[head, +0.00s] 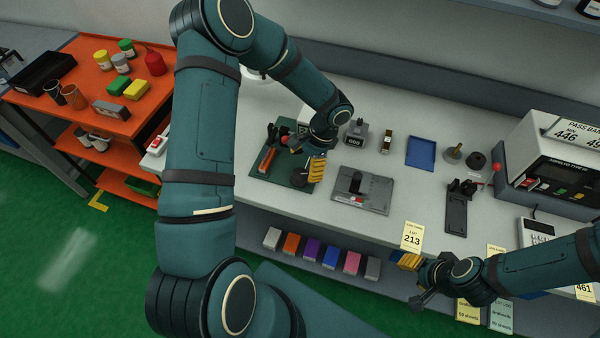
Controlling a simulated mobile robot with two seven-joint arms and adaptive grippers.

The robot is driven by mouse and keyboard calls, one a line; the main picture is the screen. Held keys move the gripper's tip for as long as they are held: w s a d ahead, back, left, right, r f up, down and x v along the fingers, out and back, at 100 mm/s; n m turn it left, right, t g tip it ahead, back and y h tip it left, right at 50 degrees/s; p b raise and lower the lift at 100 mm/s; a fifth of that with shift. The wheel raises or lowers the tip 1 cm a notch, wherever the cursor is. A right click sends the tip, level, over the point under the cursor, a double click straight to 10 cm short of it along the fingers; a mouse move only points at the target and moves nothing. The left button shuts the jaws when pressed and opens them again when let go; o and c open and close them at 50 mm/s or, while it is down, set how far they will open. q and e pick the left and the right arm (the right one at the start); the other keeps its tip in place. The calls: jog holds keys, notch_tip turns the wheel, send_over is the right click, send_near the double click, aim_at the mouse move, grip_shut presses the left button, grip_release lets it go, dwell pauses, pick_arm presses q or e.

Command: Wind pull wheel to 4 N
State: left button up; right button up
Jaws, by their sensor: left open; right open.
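My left gripper (314,168) hangs over the right part of a dark green base plate (262,172) on the grey bench, its yellow ribbed finger pad showing. It is open. A dark round knob or wheel (299,178) sits just left of the pad; whether they touch I cannot tell. On the same plate stand an orange-red bar (267,158) and dark upright parts, partly hidden by my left arm. I cannot tell for sure which part is the pull wheel, and no force reading is legible. My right gripper (412,278) is open and empty at the bench's front edge.
A grey plate with a black post (357,183) stands right of the green plate. Behind are a 600-marked block (355,135) and a blue tray (421,152). A black stand (458,205) and display machine (548,160) are at right. An orange cart (95,85) stands left.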

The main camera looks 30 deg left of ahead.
aim_at(300, 173)
pick_arm(q)
jog(key=shift+x, duration=2)
jog(key=c, duration=1.2)
